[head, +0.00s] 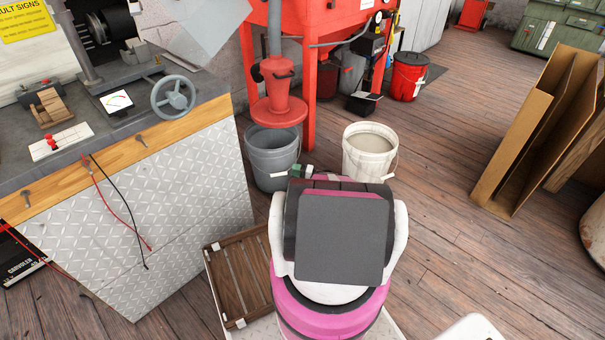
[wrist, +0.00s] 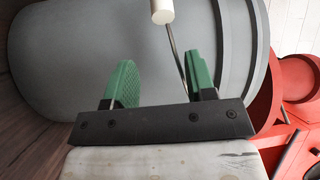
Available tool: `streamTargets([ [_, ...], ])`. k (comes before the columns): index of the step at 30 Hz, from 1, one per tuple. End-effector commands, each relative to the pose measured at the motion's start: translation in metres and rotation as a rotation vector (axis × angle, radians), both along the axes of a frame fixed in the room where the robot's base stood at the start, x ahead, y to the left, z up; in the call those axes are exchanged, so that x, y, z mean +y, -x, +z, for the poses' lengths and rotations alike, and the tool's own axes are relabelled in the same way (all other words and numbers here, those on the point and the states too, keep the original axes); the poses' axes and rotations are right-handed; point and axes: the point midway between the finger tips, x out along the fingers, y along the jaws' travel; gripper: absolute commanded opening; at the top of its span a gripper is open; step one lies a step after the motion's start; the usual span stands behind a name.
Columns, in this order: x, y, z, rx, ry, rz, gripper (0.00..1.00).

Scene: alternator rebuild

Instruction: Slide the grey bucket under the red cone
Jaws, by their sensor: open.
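The grey bucket (head: 268,160) stands upright on the wood floor beside the bench. The red cone (head: 278,90) hangs above it, and its wide lower flange covers part of the bucket's mouth in the head view. My gripper (head: 302,171) is low at the bucket's right side, mostly hidden behind my arm. In the wrist view my gripper (wrist: 163,82) is open, its green fingers pointing at the bucket's wall (wrist: 80,50). The bucket's wire handle with a white grip (wrist: 162,11) hangs between the fingers, not clamped. Red cone parts (wrist: 297,80) show at the right there.
A white bucket (head: 369,153) stands close to the right of the grey one. The red frame's leg (head: 309,95) is just behind. A steel-sided bench (head: 150,210) is on the left, with a wooden crate (head: 240,280) near my base. Open floor lies right.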

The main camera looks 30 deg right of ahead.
Motion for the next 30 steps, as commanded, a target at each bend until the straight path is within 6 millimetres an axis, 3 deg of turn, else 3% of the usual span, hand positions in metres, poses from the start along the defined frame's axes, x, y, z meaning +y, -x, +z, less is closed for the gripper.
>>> streamTargets([
  [9,0.033,-0.027,0.004,0.000,0.000,0.000,0.51],
  [23,0.040,-0.033,0.005,-0.001,-0.001,-0.001,0.51],
  [24,0.040,-0.033,0.005,-0.001,-0.001,-0.001,0.45],
  [28,0.040,-0.033,0.005,0.000,0.000,-0.001,0.02],
  [30,0.040,-0.033,0.005,0.000,0.000,-0.001,0.00],
])
